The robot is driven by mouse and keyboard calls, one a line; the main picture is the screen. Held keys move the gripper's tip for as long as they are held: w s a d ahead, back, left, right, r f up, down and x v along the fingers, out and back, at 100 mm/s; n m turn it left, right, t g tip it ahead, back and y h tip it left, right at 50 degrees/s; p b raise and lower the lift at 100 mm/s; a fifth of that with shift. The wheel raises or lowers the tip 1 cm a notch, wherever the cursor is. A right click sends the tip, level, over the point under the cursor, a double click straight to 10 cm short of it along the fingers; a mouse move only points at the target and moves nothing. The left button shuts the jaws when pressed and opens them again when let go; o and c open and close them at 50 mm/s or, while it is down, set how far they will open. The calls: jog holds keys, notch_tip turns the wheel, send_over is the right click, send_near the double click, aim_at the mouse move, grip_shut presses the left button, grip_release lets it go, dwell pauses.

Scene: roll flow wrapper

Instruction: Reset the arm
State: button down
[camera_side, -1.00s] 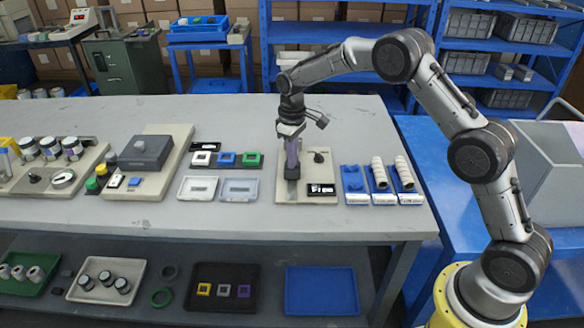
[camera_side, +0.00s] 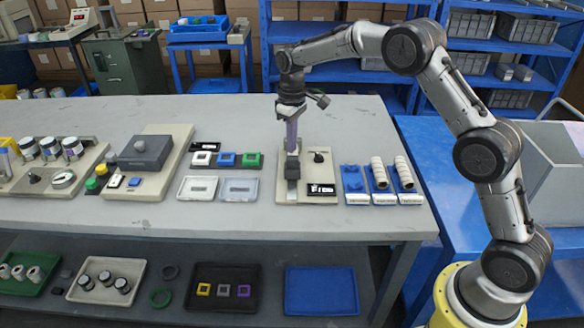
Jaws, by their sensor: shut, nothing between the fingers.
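My gripper (camera_side: 292,150) points down above the beige board (camera_side: 318,163) at the middle right of the table. Its long purple fingers are shut, with nothing seen between them. The fingertips are near a grey slotted block on the board; at this size I cannot tell the exact gap. The board also carries a small black knob (camera_side: 318,157) and a black label plate (camera_side: 321,190). The fingers hide a small part of the board.
Right of the board stand a blue tray (camera_side: 356,186) and holders with white rolls (camera_side: 379,174). The table behind the board is clear.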

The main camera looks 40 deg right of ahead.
jog(key=s+r+t, duration=0.2)
jog(key=s+r, duration=0.1)
jog(key=r, duration=1)
jog(key=s+a+r+t, duration=0.2)
jog(key=s+r, duration=0.7)
jog(key=s, duration=0.3)
jog(key=s+m+t, duration=0.1)
jog(key=s+t, duration=0.1)
jog(key=s, duration=1.2)
jog(key=s+f+m, duration=0.2)
jog(key=s+f, duration=0.6)
jog(key=shift+s+f, duration=0.25)
jog(key=shift+a, duration=0.1)
jog(key=shift+s, duration=0.1)
